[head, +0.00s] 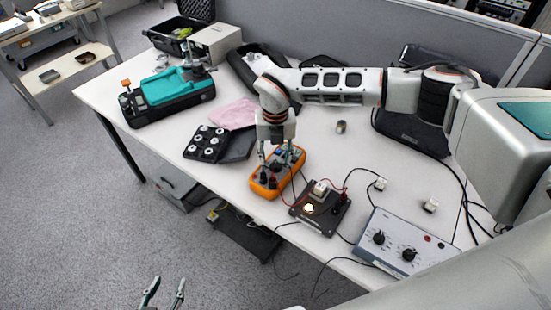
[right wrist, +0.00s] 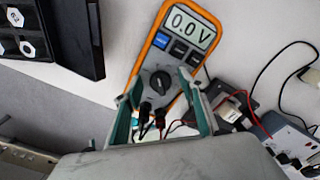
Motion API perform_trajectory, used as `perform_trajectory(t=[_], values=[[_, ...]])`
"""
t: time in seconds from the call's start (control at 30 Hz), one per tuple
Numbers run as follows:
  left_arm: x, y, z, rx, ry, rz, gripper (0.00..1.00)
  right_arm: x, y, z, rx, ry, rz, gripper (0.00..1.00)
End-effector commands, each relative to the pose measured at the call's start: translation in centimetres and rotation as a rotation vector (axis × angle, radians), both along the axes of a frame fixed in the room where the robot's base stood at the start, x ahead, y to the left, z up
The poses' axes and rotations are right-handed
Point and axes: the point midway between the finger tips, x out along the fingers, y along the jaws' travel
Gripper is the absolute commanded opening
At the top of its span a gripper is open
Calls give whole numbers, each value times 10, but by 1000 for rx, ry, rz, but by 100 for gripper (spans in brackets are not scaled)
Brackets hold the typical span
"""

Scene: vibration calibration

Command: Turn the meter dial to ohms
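The orange multimeter (head: 263,186) lies on the white table under my right gripper (head: 277,153). In the right wrist view the meter (right wrist: 143,58) reads 0.0 V on its display (right wrist: 188,29). Its round black dial (right wrist: 160,82) shows between the fingertips of my right gripper (right wrist: 159,80). The fingers are open on either side of the dial; I cannot tell whether they touch it. Leads plug into the meter's lower end. My left gripper (head: 166,282) is open and empty, low in the head view, off the table's front edge.
A black board (head: 332,222) wired with red and black leads sits right of the meter. A grey control box (head: 385,262) with two knobs stands near the front edge. A black case of round parts (head: 206,158), a pink cloth (head: 233,113) and a teal device (head: 172,92) lie left.

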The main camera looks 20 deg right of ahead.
Motion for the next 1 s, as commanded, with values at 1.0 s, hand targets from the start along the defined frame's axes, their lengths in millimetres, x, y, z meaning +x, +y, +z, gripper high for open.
perform_trajectory(t=[1.0], values=[[1,0,1,0,-2,1,40,0,0,120,0,0,0,41]])
